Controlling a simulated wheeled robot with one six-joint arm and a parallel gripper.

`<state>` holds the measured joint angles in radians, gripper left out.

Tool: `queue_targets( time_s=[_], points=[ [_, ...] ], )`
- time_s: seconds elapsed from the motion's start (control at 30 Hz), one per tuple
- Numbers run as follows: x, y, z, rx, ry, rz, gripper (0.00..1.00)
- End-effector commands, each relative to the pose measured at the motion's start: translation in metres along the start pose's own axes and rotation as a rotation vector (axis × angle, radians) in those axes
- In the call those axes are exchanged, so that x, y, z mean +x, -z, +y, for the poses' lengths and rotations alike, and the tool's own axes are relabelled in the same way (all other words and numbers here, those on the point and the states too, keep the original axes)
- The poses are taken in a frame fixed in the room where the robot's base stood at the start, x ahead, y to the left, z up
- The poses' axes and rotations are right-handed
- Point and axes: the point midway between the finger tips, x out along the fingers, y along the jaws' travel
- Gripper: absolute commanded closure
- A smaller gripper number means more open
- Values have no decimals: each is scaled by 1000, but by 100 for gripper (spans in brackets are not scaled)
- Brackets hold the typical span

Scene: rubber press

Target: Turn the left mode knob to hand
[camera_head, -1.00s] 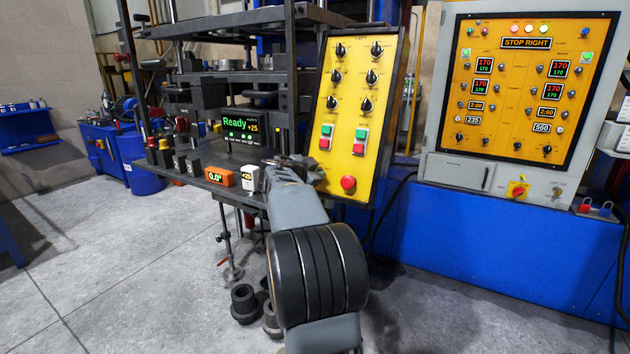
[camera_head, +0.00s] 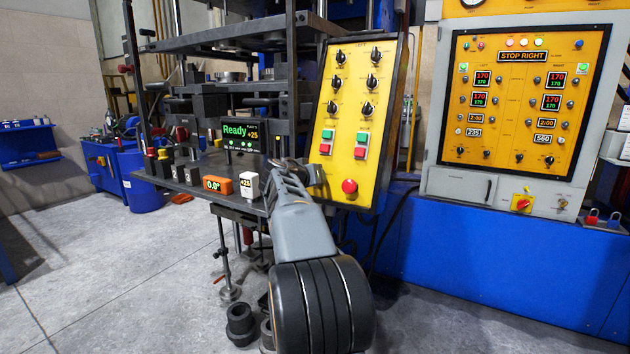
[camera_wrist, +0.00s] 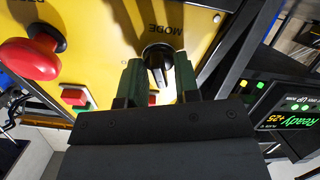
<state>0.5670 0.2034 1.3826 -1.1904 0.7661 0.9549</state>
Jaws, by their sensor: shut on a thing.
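The black mode knob (camera_wrist: 157,60) is on the yellow panel, under the upside-down word MODE in the wrist view. My gripper (camera_wrist: 158,68) has a finger on either side of the knob and is shut on it. The knob's ridge runs roughly up and down in that view; which setting it marks is too small to read. In the head view my gripper (camera_head: 308,172) is at the lower left of the yellow panel (camera_head: 335,168), left of the red mushroom button. It hides the knob there.
A red mushroom button (camera_wrist: 30,59) and red push buttons lie close to my fingers. A grey cabinet (camera_head: 452,186) stands to the right.

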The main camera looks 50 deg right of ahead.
Motion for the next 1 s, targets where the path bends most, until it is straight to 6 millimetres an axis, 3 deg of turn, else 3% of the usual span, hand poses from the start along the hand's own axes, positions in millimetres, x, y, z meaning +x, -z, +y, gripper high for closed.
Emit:
queue_targets(
  time_s=[0.5,1.0],
  points=[
    [0,1,0,-354,30,2,94],
    [-1,1,-1,-445,38,3,94]
  ],
)
